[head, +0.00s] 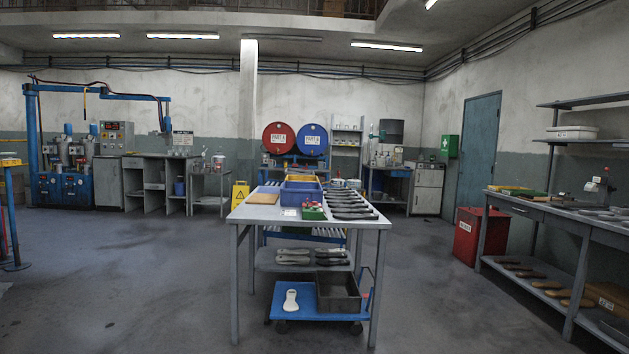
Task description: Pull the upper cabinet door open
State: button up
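No cabinet is clearly marked as the upper one. A small pale cabinet (428,190) stands far off against the back wall, right of centre. Its front seems split into an upper and a lower part, both looking closed; handles are too small to make out. A green box with a white cross (449,146) hangs on the wall to its upper right, also looking closed. A grey cabinet (108,184) stands far left under a control box. I cannot tell which has the task's door. My gripper is not in view.
A grey table (259,214) with trays and dark soles stands in the middle foreground, a blue cart (318,314) beneath it. A red bin (481,237) and a long workbench (543,212) line the right. Open floor (433,285) lies between table and bench, and left of the table.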

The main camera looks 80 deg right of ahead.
aim_at(423, 178)
jog(key=z, duration=3.35)
jog(key=i, duration=7.9)
jog(key=j+u, duration=0.05)
jog(key=j, duration=0.4)
